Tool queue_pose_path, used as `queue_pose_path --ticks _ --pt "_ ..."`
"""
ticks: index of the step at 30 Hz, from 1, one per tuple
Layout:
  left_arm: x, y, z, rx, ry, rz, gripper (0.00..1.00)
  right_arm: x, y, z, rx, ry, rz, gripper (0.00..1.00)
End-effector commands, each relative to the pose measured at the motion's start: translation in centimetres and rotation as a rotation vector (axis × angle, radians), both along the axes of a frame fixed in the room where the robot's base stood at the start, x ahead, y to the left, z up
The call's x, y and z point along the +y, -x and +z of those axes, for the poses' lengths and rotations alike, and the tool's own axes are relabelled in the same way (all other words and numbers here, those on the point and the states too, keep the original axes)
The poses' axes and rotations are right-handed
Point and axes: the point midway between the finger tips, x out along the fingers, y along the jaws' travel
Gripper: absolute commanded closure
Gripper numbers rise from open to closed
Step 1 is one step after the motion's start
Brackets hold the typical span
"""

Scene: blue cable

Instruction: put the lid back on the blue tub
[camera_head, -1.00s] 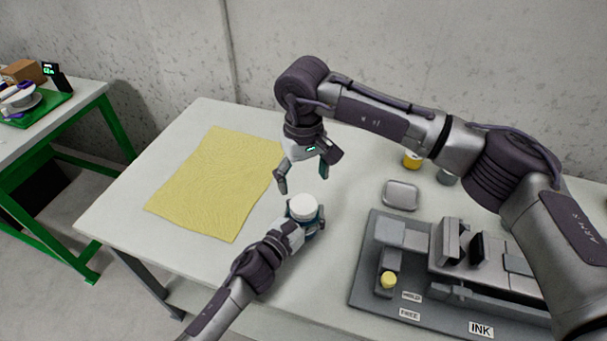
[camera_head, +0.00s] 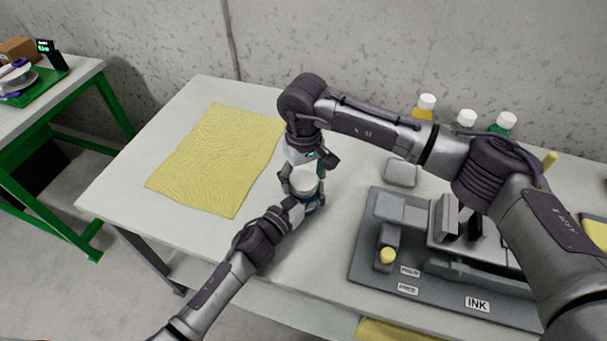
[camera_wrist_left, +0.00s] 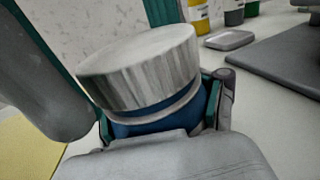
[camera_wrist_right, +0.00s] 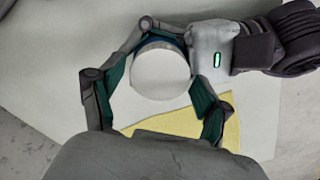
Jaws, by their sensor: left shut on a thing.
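The blue tub (camera_wrist_left: 150,124) stands in my left gripper (camera_wrist_left: 165,112), whose fingers are shut around its sides. The white lid (camera_wrist_left: 140,66) sits on top of the tub, with a pale rim showing just below it; I cannot tell if it is fully seated. In the head view the lid (camera_head: 305,183) is at the table's middle, under my right gripper (camera_head: 303,174). In the right wrist view my right gripper (camera_wrist_right: 158,76) is open, its fingers on either side of the lid with gaps. The tub's body is mostly hidden in the head view.
A yellow cloth (camera_head: 218,160) lies left on the white table (camera_head: 130,190). A grey ink fixture (camera_head: 365,268) with a yellow knob (camera_head: 387,256) stands right. A small grey dish (camera_head: 401,172) and several white-capped bottles (camera_head: 465,118) are behind it. A green-framed table (camera_head: 105,110) is far left.

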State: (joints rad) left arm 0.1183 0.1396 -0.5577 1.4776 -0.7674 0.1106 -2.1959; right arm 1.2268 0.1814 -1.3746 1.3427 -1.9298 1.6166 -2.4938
Motion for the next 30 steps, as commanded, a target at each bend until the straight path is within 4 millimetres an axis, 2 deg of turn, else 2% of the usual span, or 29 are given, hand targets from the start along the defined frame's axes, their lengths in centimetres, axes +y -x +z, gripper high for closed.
queue_pose_path --ticks 1,6,9,14,17,30 --pt "-0.01 -0.01 0.02 0.000 0.000 0.000 1.00 0.00 -0.01 0.02 0.000 0.000 0.000 0.37" --pt "-0.01 -0.01 0.03 0.000 0.000 0.000 1.00 0.00 -0.01 0.03 0.000 0.000 0.000 0.66" --pt "-0.01 -0.01 0.03 0.000 0.000 0.000 1.00 0.00 -0.01 0.03 0.000 0.000 0.000 0.79" --pt "-0.01 0.00 0.03 0.000 0.000 0.000 1.00 -0.02 -0.03 0.04 -0.001 0.000 -0.084 0.80" --pt "-0.01 0.00 0.02 0.000 0.000 0.000 1.00 -0.03 -0.06 0.04 -0.001 0.001 -0.270 0.80" --pt "-0.02 0.00 0.02 -0.001 0.001 0.000 1.00 0.00 -0.06 -0.04 -0.001 0.000 -1.379 0.80"
